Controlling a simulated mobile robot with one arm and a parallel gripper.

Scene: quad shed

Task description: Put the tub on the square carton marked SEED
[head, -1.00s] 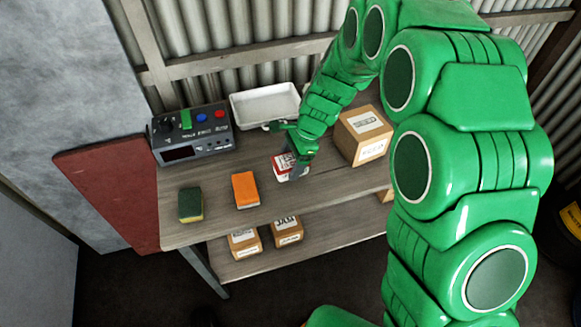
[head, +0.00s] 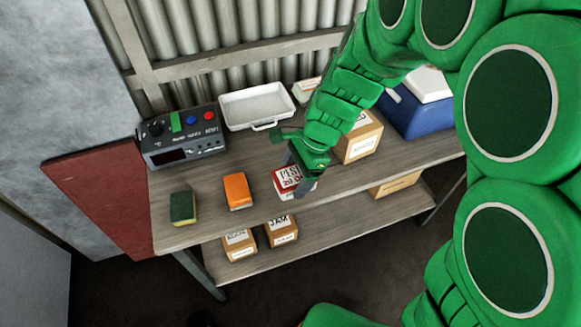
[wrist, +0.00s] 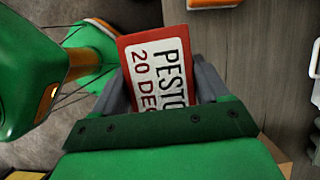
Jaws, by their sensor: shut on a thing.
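The tub (head: 283,182) is red and white, with a label reading PESTO and 20 DEC. It is by the front edge of the bench top. My gripper (head: 304,168) is shut on it from above. In the wrist view the tub (wrist: 155,68) sits between the grey fingers of my gripper (wrist: 163,84). I cannot tell whether it touches the bench. The square carton (head: 362,143) is brown cardboard with white labels. It stands on the bench behind and right of the tub, partly hidden by my arm. Its lettering is not readable now; it read SEED earlier.
An orange block (head: 238,191) and a green-yellow sponge (head: 183,207) lie left of the tub. Behind are a control box (head: 180,137), a white tray (head: 257,106) and a pale labelled container (head: 306,91). A blue cooler (head: 415,115) stands right of the carton. Small cartons (head: 281,231) are on the lower shelf.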

